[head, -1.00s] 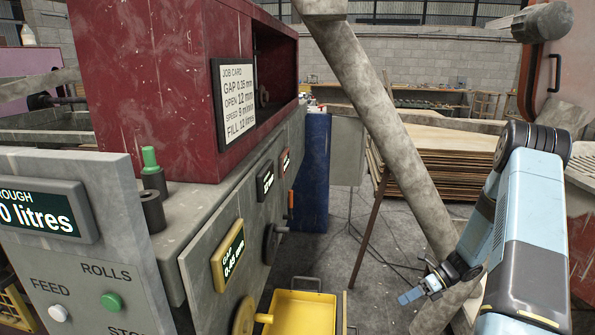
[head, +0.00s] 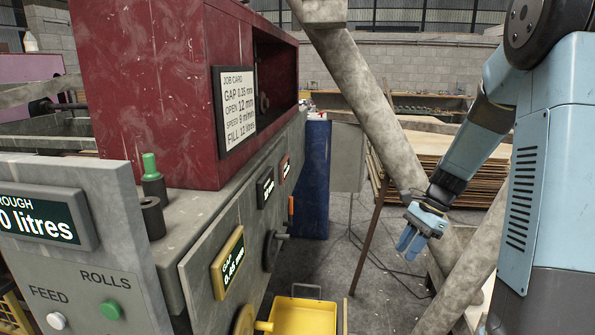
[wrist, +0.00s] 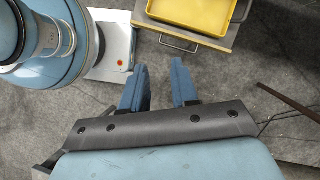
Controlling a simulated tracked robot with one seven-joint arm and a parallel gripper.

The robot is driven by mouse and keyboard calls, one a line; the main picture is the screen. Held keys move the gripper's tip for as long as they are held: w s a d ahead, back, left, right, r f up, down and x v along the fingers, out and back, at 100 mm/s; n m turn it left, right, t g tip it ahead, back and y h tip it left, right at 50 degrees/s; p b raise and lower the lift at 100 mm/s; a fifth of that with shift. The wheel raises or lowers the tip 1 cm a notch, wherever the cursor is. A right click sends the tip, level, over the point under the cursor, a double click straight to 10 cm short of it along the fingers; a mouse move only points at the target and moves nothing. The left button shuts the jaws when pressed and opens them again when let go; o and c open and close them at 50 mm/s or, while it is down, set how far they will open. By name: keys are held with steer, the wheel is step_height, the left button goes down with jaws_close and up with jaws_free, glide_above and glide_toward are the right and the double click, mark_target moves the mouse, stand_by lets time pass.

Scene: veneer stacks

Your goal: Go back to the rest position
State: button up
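My gripper (head: 412,241) is in the air in front of the slanted grey post in the head view, its blue fingers pointing down. In the wrist view the two blue fingers of my gripper (wrist: 160,88) stand apart with bare floor between them, so it is open and empty. It touches nothing that I can see.
A grey machine with a red housing (head: 150,90) and a job card (head: 236,108) fills the left. A yellow tray (head: 305,318) sits low in front. Slanted posts (head: 365,110) stand near my arm. Veneer stacks (head: 440,160) lie behind.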

steer(key=s+a+r+n+t+h, duration=0.2)
steer(key=s+r+n+t, duration=0.1)
steer(key=s+r+n, duration=0.4)
steer(key=s+a+r+n+t+h, duration=0.3)
steer(key=s+r+n, duration=0.4)
steer(key=s+r, duration=0.4)
steer(key=s+t, duration=0.1)
steer(key=s, duration=0.2)
steer(key=shift+r+n, duration=0.2)
steer(key=shift+n, duration=0.1)
